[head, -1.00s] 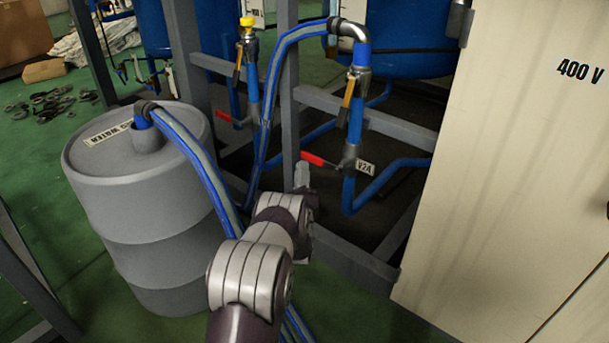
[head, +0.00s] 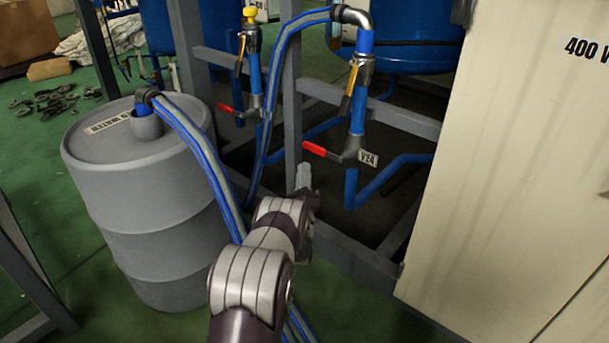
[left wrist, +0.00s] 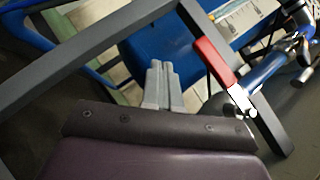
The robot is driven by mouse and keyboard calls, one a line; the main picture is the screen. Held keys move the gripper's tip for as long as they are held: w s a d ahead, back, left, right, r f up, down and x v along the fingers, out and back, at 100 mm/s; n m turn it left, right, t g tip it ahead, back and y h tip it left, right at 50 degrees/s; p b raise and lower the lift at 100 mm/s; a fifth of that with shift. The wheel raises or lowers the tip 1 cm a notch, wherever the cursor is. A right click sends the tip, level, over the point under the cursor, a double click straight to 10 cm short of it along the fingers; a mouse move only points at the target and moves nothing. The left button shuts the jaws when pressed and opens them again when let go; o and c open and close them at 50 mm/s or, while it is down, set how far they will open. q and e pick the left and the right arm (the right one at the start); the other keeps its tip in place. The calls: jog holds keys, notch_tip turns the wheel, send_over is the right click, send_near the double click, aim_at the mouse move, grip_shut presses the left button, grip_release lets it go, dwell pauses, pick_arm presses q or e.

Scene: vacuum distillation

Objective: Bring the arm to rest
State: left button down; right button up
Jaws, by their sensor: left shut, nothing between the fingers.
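My left arm reaches in from the bottom middle of the head view. Its gripper (head: 303,177) shows small and partly hidden by my own wrist, in front of the grey frame post and below the red-handled valve tagged V24 (head: 352,149). In the left wrist view the two grey fingers (left wrist: 163,85) lie together, shut and empty. The red valve handle (left wrist: 216,62) is to the right of the fingers there, with a visible gap. My right gripper is in neither view.
A grey drum (head: 145,210) with a blue hose (head: 193,140) stands left of my arm. A cream 400 V cabinet (head: 520,170) stands at the right. Grey frame beams (head: 400,120) and blue pipes surround the valve.

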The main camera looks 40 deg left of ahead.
pick_arm(q)
jog(key=s+f+p, duration=0.5)
jog(key=s+f, duration=0.2)
jog(key=shift+a+f, duration=0.15)
jog(key=shift+a, duration=0.1)
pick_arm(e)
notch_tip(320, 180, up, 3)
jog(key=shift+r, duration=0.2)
